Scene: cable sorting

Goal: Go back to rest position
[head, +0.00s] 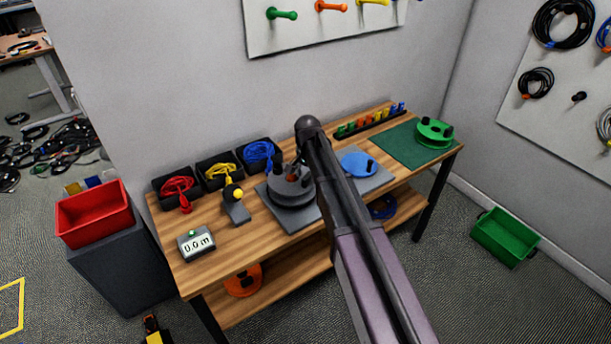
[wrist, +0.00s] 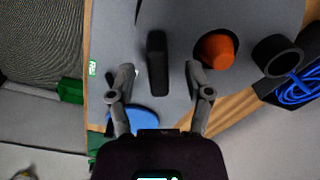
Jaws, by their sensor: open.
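My gripper (wrist: 159,78) is open in the wrist view, its two fingers apart. A black upright handle (wrist: 157,62) shows between the fingertips; I cannot tell whether they touch it. The handle stands on a grey round winder disc (wrist: 180,20), which also has an orange cone (wrist: 216,49) and a black ring (wrist: 277,56). In the head view the grey winder (head: 291,193) sits on a grey mat at the middle of the workbench (head: 236,257). My arm reaches over the bench there and hides the gripper.
Black bins of red (head: 178,187), yellow (head: 219,171) and blue cable (head: 259,155) stand along the wall. A 0.0 m display (head: 196,243) is at front left. A blue disc (head: 359,163) and green reel (head: 434,133) lie right. A red bin (head: 95,214) stands left.

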